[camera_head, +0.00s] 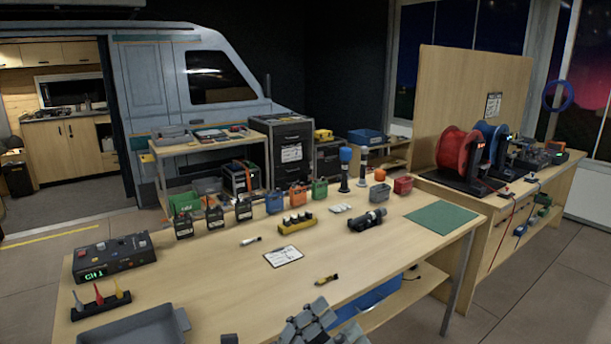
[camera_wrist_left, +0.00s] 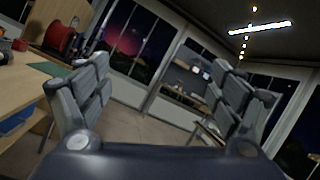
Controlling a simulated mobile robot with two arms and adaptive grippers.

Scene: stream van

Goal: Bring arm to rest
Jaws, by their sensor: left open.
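My left gripper (camera_head: 312,322) shows at the bottom edge of the head view, in front of the near edge of the wooden workbench (camera_head: 350,262). Only its grey segmented fingers show there; the rest of the arm is out of frame. In the left wrist view the two fingers of the gripper (camera_wrist_left: 160,85) stand wide apart with nothing between them. Beyond them are windows, floor and ceiling lights. The workbench (camera_wrist_left: 30,90) lies to the left in that view. My right gripper is not in view.
A blue bin (camera_head: 372,300) sits on the lower shelf. Floor at the right is clear.

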